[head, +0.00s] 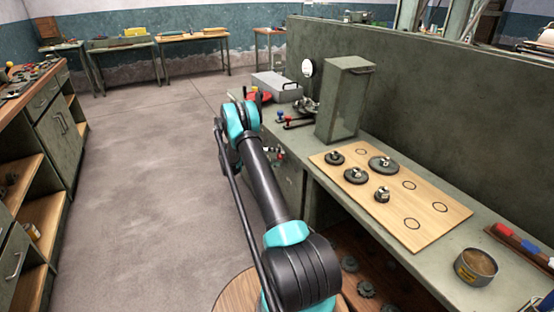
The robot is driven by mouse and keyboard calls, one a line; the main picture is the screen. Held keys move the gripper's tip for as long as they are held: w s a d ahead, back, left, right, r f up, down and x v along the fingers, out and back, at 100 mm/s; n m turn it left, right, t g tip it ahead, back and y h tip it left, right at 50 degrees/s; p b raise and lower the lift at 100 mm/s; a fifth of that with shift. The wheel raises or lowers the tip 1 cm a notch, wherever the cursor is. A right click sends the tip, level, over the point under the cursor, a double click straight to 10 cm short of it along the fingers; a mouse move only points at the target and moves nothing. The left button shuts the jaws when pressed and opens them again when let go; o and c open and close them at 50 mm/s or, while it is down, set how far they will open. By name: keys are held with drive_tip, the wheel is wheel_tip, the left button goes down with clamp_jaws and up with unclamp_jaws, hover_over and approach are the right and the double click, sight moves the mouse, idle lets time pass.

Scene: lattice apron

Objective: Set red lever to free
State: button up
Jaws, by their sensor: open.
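A small lever with a red knob (288,119) stands on the bench beside one with a blue knob (279,116), left of the tall green cabinet. Their labels and settings are too small to read. A larger red part (259,97) lies further back, partly behind my arm; I cannot tell what it is. Small red and pale knobs (280,155) show on the bench's front face. My arm reaches forward along the left side of the bench. My gripper cannot be made out; the arm hides that area.
The tall green cabinet (344,100) stands right of the levers. A wooden board (445,212) with several dark gears lies nearer. A grey box (275,86) and a round white gauge (308,67) are at the back. A round tin (476,268) sits front right. Floor (140,170) at left is clear.

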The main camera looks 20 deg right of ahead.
drive_tip(key=v, duration=1.2)
